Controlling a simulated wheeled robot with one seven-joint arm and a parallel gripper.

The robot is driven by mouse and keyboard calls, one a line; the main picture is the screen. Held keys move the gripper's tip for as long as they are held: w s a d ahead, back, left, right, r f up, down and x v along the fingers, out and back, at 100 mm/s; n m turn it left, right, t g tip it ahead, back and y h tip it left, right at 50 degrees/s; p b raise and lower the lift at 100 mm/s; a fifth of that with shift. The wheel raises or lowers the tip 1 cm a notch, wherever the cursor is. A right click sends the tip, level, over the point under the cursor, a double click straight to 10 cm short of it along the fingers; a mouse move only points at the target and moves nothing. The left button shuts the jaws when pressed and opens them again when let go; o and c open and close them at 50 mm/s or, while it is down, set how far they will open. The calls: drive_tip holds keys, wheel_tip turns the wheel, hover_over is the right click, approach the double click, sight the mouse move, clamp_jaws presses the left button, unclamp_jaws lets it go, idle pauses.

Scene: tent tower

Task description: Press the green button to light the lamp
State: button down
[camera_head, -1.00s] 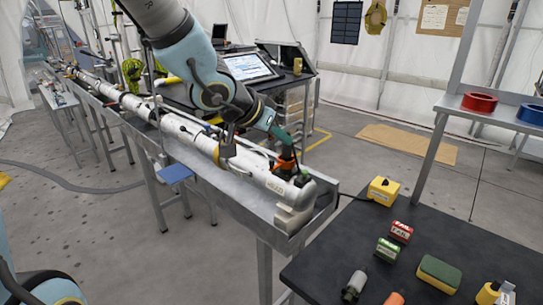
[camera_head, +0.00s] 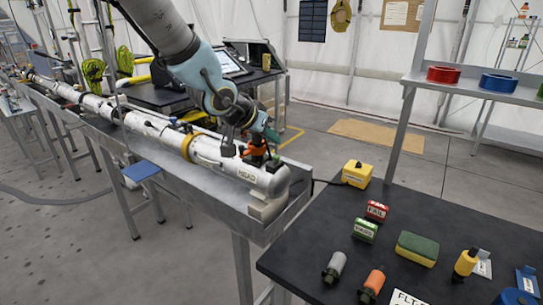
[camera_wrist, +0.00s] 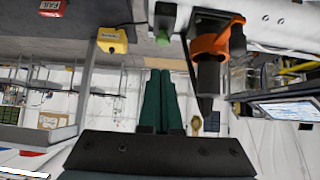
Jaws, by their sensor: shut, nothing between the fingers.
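My gripper (camera_wrist: 160,74) has its dark green fingers shut together, with nothing between them. In the head view my gripper (camera_head: 271,134) is over the near end of the white pipe (camera_head: 222,163), close beside an orange and black fitting (camera_head: 257,149). A small green knob-like part (camera_wrist: 163,38) shows beyond the fingertips in the wrist view, left of the orange fitting (camera_wrist: 212,42); it may be the green button. The fingertips look apart from it, but the gap is hard to judge. I cannot pick out a lamp for certain.
A black table (camera_head: 400,225) at right holds a yellow box (camera_head: 357,173), a red block marked FAIL (camera_head: 377,211), a green block (camera_head: 365,230), a sponge (camera_head: 417,248) and cylinders. The pipe lies in a metal trough. A shelf (camera_head: 450,84) with tape rolls stands behind.

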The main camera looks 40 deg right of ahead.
sight(276, 159)
drive_tip(key=shift+f, duration=1.7)
